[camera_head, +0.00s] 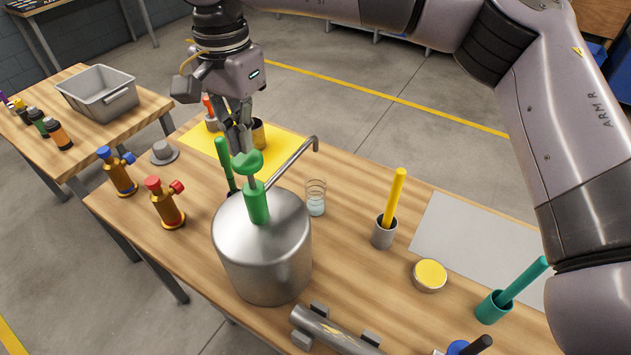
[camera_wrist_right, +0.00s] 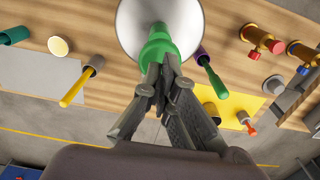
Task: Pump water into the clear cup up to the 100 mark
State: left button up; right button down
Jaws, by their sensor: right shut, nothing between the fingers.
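A steel canister (camera_head: 262,262) stands on the wooden table with a green pump knob (camera_head: 248,163) on a rod above a green collar (camera_head: 257,203). Its bent spout (camera_head: 290,163) reaches to the right, its tip above the clear cup (camera_head: 316,197) in the picture. The cup stands upright with pale blue water in its lower part; its marks are too small to read. My right gripper (camera_head: 240,148) is shut and empty, fingers pointing down at the knob. In the right wrist view the fingertips (camera_wrist_right: 158,82) overlap the green knob; contact is unclear. My left gripper is out of view.
A grey cup with a yellow stick (camera_head: 384,231) and a yellow-topped tin (camera_head: 430,275) stand right of the clear cup. A metal cylinder (camera_head: 335,332) lies in front. A grey mat (camera_head: 470,236) is bare.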

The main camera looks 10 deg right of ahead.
aim_at(246, 157)
jog(key=shift+f+b, duration=1.1)
jog(key=shift+f, duration=0.55)
notch_tip(246, 157, up, 9)
jog(key=p, duration=0.6)
